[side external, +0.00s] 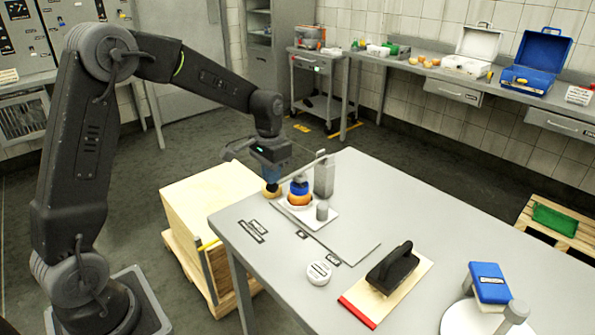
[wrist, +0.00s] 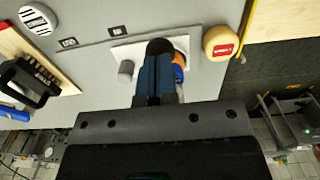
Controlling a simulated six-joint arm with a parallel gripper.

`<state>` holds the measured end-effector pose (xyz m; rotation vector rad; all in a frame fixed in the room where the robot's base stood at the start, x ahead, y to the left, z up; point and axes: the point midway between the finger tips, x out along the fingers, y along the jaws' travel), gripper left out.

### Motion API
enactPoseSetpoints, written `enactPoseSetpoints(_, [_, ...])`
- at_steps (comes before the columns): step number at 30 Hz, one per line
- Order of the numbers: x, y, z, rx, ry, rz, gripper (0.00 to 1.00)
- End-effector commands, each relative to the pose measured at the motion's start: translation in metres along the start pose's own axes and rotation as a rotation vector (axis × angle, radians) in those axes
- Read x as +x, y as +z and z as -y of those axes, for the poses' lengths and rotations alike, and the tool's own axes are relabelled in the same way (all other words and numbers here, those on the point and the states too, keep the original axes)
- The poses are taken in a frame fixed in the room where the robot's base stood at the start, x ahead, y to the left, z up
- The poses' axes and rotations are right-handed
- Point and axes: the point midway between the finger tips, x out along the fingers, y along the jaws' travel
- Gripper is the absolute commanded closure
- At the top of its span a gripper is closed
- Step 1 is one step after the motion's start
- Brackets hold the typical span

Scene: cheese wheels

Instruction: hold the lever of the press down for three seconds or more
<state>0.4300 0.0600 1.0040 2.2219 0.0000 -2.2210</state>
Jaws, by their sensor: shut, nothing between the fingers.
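The press stands on a white base plate (side external: 330,217) near the table's corner, with a grey post (side external: 324,178) and a thin lever (side external: 305,163) sloping down from the post top toward my gripper. A blue pressing part (side external: 299,186) sits on an orange cheese wheel (side external: 299,199). Both show partly beside my fingers in the wrist view, the blue part (wrist: 178,74) and the wheel (wrist: 180,58). My gripper (side external: 270,180) is shut and empty, pointing down at the lever's low end. Its fingertips (wrist: 160,48) hide the lever in the wrist view; I cannot tell whether they touch it.
A tan round piece with a red label (wrist: 221,42) lies by the table edge. A short grey cylinder (wrist: 126,70) stands on the base.

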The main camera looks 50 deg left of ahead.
Motion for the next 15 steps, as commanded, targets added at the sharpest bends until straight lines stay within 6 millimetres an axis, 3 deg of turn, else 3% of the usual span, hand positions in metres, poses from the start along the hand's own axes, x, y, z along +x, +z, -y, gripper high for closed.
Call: enactPoseSetpoints(15, [0.013, 0.000, 0.000, 0.000, 0.000, 0.001, 1.00])
